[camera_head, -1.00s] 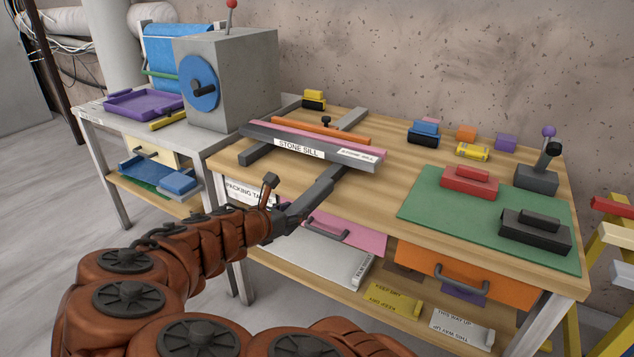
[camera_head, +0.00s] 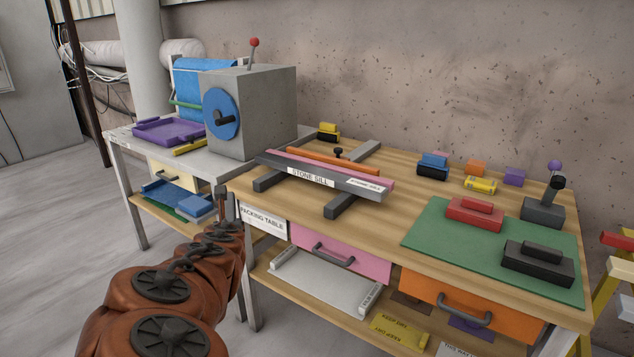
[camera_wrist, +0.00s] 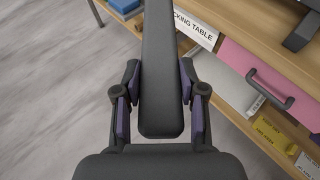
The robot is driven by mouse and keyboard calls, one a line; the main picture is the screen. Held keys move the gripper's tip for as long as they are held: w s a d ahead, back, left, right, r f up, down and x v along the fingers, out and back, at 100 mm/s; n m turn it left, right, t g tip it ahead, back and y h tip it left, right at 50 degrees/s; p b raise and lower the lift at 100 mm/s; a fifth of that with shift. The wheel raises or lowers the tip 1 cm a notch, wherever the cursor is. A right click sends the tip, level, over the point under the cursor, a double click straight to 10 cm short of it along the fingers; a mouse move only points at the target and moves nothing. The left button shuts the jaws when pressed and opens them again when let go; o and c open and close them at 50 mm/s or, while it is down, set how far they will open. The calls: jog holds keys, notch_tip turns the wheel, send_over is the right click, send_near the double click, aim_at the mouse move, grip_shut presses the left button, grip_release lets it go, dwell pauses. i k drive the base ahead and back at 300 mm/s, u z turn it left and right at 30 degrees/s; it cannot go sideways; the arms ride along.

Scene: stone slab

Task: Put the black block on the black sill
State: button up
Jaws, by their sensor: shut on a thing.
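In the wrist view my gripper (camera_wrist: 159,74) has its purple-padded fingers on both sides of a long dark block (camera_wrist: 161,40), taken as the black block. In the head view the gripper (camera_head: 223,212) is at the left front of the wooden table, below its top and clear of the sill; the block's outline there is hard to make out. The black sill (camera_head: 345,186), a dark slab with white "STONE SILL" labels, lies across two dark bars (camera_head: 350,201) on the table. A pink strip (camera_head: 330,168) and an orange strip (camera_head: 318,158) lie behind it.
A green mat (camera_head: 425,235) at right carries a red block (camera_head: 473,216) and another black handled block (camera_head: 537,265). A grey box machine (camera_head: 262,110) stands left of the sill. Drawers (camera_head: 345,255) are below. Bare wood shows between the sill and the mat.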

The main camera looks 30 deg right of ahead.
aim_at(322, 174)
jog(key=u, duration=0.1)
jog(key=k, duration=0.25)
jog(key=z, duration=0.2)
jog(key=i, duration=0.9)
jog(key=u, duration=0.8)
